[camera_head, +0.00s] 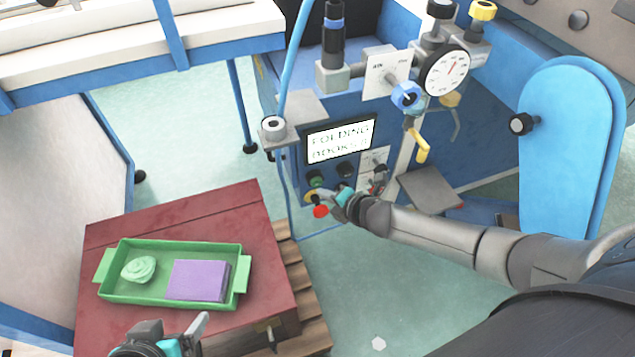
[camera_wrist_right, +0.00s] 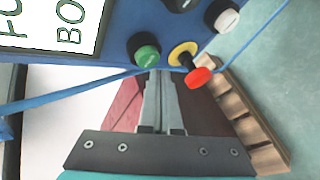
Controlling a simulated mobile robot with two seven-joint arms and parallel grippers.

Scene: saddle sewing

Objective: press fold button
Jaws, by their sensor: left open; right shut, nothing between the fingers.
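The blue machine's control panel has a lit screen (camera_head: 340,140) with "FOLDING" on its upper line. Below it are a green button (camera_head: 315,180), black knobs (camera_head: 344,169) and a red button (camera_head: 320,211) on a yellow base. My right gripper (camera_head: 338,197) is at the panel, close to these buttons. In the right wrist view its shut, empty fingers (camera_wrist_right: 161,85) point at the panel between the green button (camera_wrist_right: 147,56) and the red button (camera_wrist_right: 199,77); I cannot tell whether they touch. My left gripper (camera_head: 190,335) is open and empty near the red box's front edge.
A green tray (camera_head: 120,297) with a green coil (camera_head: 139,267) and a purple block (camera_head: 197,280) sits on a dark red box (camera_head: 236,205) over a wooden pallet (camera_head: 312,310). A pressure gauge (camera_head: 446,72) and yellow-handled valve (camera_head: 417,145) stand right of the screen.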

